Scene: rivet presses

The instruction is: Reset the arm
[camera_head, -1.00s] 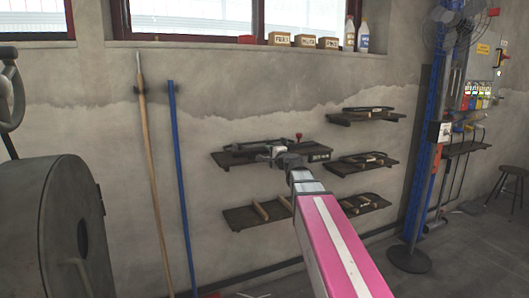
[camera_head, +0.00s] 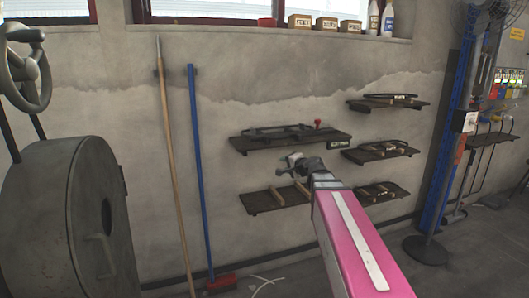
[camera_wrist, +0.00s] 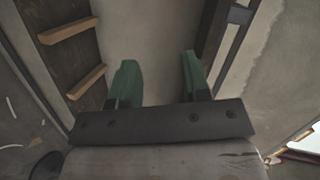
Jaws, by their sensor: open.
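My gripper (camera_head: 306,164) is at the end of my pink arm, in front of the wall shelves in the head view. In the wrist view my gripper (camera_wrist: 157,80) shows two green fingers set well apart, with nothing between them but bare wall behind. The gripper overlaps the inner end of the lower left shelf (camera_head: 262,203) in the head view. How far it stands from the shelf I cannot tell.
An upper left shelf (camera_head: 335,142) and several small right shelves, one at the top (camera_head: 388,104), hold tools. A wooden pole (camera_head: 170,150) and a blue broom (camera_head: 199,170) lean on the wall. A large grey machine (camera_head: 60,215) stands at left. A fan stand (camera_head: 426,249) is at right.

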